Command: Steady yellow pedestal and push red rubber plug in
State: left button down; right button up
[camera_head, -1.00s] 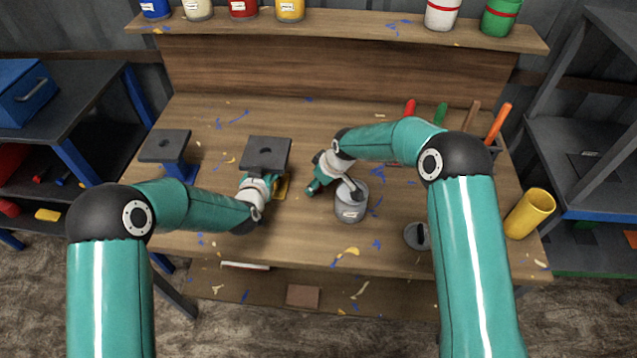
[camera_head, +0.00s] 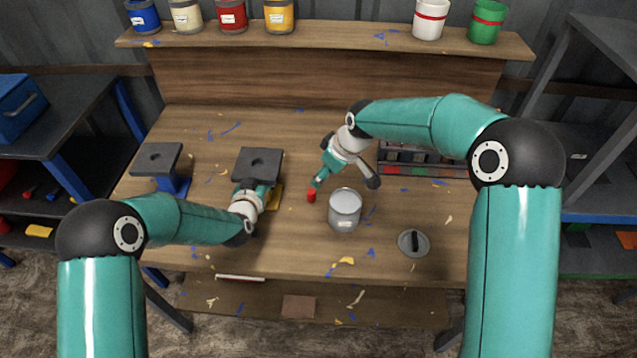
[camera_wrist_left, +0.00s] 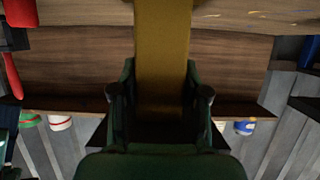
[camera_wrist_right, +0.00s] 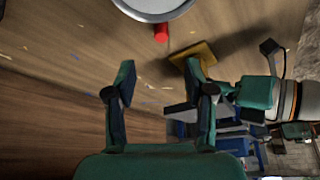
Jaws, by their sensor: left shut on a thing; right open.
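The yellow pedestal (camera_head: 276,197) stands on the bench under a dark square plate (camera_head: 258,160) with a round hole. My left gripper (camera_head: 258,188) is shut on its yellow post, which fills the space between the fingers in the left wrist view (camera_wrist_left: 163,60). The red rubber plug (camera_head: 311,195) is on the bench between pedestal and grey can, and also shows in the right wrist view (camera_wrist_right: 160,33). My right gripper (camera_head: 318,182) is open and empty, pointing down near the plug; in its wrist view (camera_wrist_right: 160,80) the plug lies beyond the fingertips.
The open grey can (camera_head: 345,211) stands just right of the plug. A round lid (camera_head: 413,243) lies farther right. A blue pedestal (camera_head: 172,185) with a similar plate stands left. A tool tray (camera_head: 420,160) sits behind my right arm. Paint cans line the back shelf (camera_head: 330,35).

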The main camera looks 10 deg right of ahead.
send_over(312, 192)
jog(key=s+d, duration=0.2)
notch_tip(312, 192, down, 5)
jog(key=shift+w+a+f, duration=0.1)
jog(key=shift+w+f, duration=0.05)
jog(key=shift+f, duration=0.05)
jog(key=shift+a+x, duration=0.15)
jog(key=shift+x, duration=1.15)
jog(key=shift+a+x, duration=0.1)
jog(key=shift+x, duration=1.25)
jog(key=shift+r, duration=0.1)
jog(key=c, duration=0.9)
jog(key=shift+r, duration=0.1)
